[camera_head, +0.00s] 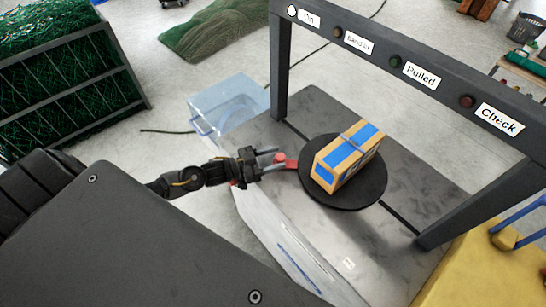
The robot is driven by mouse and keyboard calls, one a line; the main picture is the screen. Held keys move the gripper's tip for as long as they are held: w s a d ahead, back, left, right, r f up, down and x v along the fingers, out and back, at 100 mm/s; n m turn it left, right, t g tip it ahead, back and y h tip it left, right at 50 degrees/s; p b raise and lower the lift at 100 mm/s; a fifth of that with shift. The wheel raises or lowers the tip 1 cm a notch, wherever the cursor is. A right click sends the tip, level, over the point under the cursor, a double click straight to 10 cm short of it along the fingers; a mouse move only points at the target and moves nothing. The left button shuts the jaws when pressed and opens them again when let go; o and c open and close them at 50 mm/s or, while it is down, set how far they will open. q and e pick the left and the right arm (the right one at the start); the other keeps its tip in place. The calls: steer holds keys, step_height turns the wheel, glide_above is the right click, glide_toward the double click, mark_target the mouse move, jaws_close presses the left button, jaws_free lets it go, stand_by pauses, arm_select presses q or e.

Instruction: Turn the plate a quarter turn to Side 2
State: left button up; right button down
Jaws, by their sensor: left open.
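The round black plate (377,190) lies flat on the grey table under the dark frame. A cardboard box (349,157) with blue bands sits on the plate. A red tab (287,164) sticks out at the plate's left edge. My left gripper (275,161) is open, its two fingers pointing right at the red tab. The fingertips are very close to the tab or around it; I cannot tell if they touch. No side number is readable on the plate. My right gripper is not in view.
The dark frame (283,70) spans the table (400,230), with lamps and labels "On", "Pulled" and "Check". A clear blue-edged bin (228,103) stands on the floor beyond the left arm. A yellow block (480,265) is at the lower right. A green net crate (70,95) is at upper left.

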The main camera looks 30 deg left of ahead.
arm_select(q)
steer(key=c, duration=0.4)
jaws_close()
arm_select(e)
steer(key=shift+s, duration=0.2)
arm_select(q)
steer(key=shift+s, duration=0.2)
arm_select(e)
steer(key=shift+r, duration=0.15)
